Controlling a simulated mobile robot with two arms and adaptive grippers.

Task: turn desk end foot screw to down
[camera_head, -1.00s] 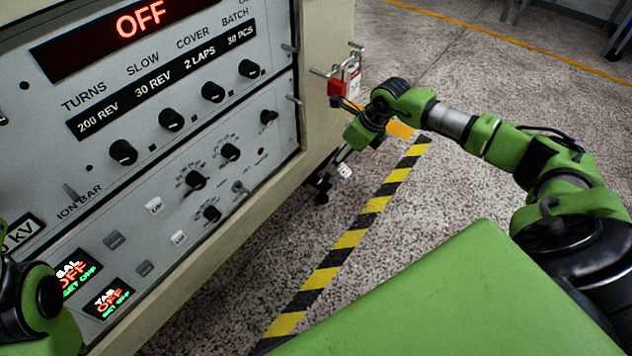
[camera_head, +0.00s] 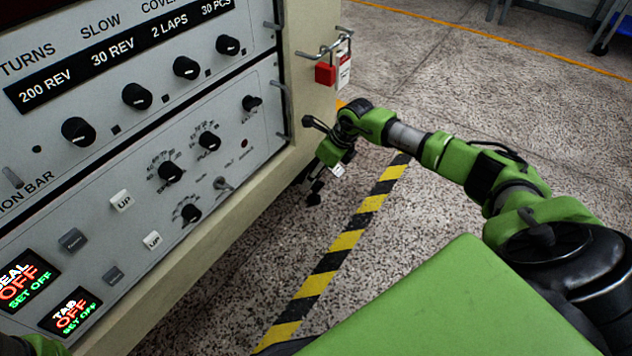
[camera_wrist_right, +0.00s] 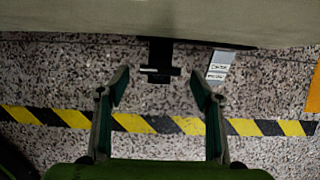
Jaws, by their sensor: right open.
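The foot screw (camera_wrist_right: 160,62) is a dark post with a wider crosspiece, under the cabinet's lower edge in the right wrist view. In the head view the dark foot (camera_head: 314,196) shows small below the cabinet corner. My right gripper (camera_wrist_right: 160,88) is open, its fingertips apart on either side of the foot's line and a little short of it. No contact shows. In the head view its fingers are hard to make out beside the cabinet. A small white tag (camera_wrist_right: 219,66) hangs right of the foot; its text is unreadable. My left gripper is out of view.
The control cabinet (camera_head: 225,215) with knobs and OFF displays fills the left. A red padlock (camera_head: 325,73) and white tag (camera_head: 343,70) hang from its side. A yellow-black floor stripe (camera_head: 345,240) runs beside it.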

